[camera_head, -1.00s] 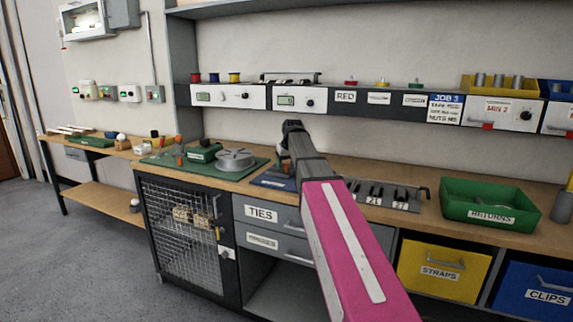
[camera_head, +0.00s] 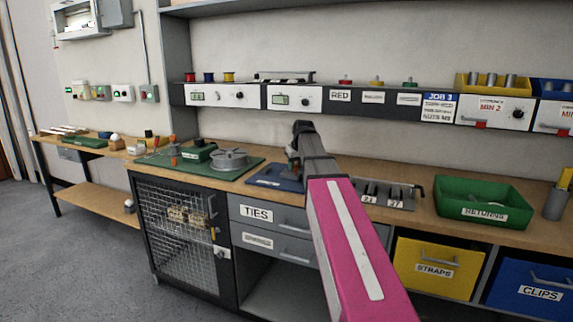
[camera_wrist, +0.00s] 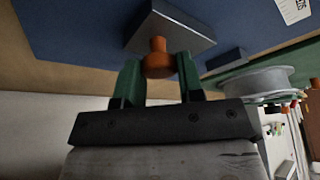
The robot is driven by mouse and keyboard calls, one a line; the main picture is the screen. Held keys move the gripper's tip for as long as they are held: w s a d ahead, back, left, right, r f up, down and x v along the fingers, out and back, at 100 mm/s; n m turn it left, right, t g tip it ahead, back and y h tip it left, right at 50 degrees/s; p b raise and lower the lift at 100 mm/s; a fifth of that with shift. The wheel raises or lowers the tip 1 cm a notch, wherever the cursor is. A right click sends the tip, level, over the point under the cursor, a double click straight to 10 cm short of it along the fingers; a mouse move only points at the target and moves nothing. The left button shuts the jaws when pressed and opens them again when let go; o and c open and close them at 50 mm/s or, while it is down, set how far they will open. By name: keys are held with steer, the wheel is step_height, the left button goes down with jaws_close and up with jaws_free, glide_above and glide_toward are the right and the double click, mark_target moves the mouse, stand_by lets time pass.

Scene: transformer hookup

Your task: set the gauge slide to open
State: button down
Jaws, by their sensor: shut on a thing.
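An orange knob (camera_wrist: 158,58) stands out from a grey metal block (camera_wrist: 172,28) on a blue board (camera_wrist: 85,40) in the wrist view. It looks like the handle of the gauge slide, but no open or closed marking is readable. My gripper (camera_wrist: 160,75) has its two green fingers on either side of the knob and is shut on it. In the head view, the blue board (camera_head: 268,181) lies on the bench, and my gripper is over it, largely hidden behind my pink arm.
A green board (camera_head: 240,172) with a round grey part (camera_head: 230,159) lies left of the blue board. A grey rack (camera_head: 385,194) and green RETURNS tray (camera_head: 483,200) stand to the right. A shelf with labelled units (camera_head: 222,96) runs above the bench.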

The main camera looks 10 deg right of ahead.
steer(key=shift+s+d, duration=0.1)
steer(key=c, duration=0.8)
jaws_free()
steer(key=shift+o, duration=0.2)
steer(key=v, duration=1)
steer(key=shift+r, duration=0.4)
